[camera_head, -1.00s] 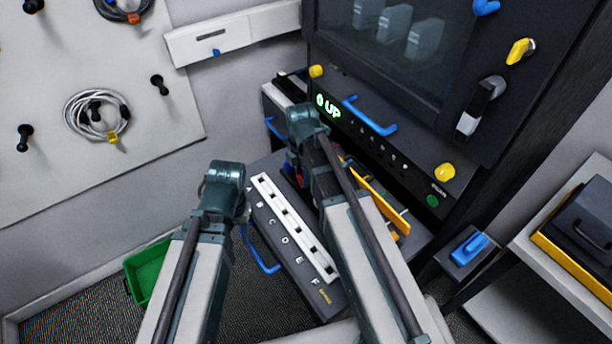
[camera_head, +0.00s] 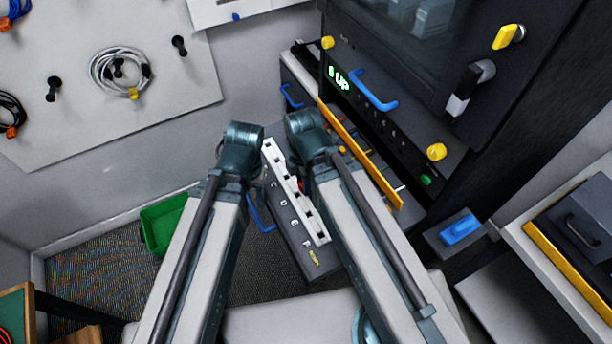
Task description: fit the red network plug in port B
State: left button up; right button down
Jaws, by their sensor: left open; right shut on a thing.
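The port panel (camera_head: 312,222) is a dark box with a white strip of ports and letters beside it. C, D, E and F are readable; the A and B end is hidden by my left arm. My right gripper (camera_head: 304,178) is over the strip's right side, shut on the red network plug (camera_head: 302,186), of which only a small red patch shows. Whether the plug touches a port cannot be told. My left gripper (camera_head: 256,150) is open at the strip's upper end, its fingers mostly hidden behind its wrist.
A dark cabinet with a lit "UP" display (camera_head: 340,77) and blue handle (camera_head: 374,92) stands behind. A yellow-orange bar (camera_head: 362,155) lies right of my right gripper. A green bin (camera_head: 165,222) is on the floor at left. A coiled grey cable (camera_head: 120,72) hangs on the wall board.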

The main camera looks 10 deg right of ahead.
pick_arm(q)
jog(key=shift+r, duration=0.1)
pick_arm(e)
jog(key=shift+r, duration=0.1)
jog(key=shift+r+p, duration=1.65)
jog(key=shift+p, duration=0.15)
pick_arm(q)
notch_tip(320, 180, up, 3)
jog(key=shift+r, duration=0.15)
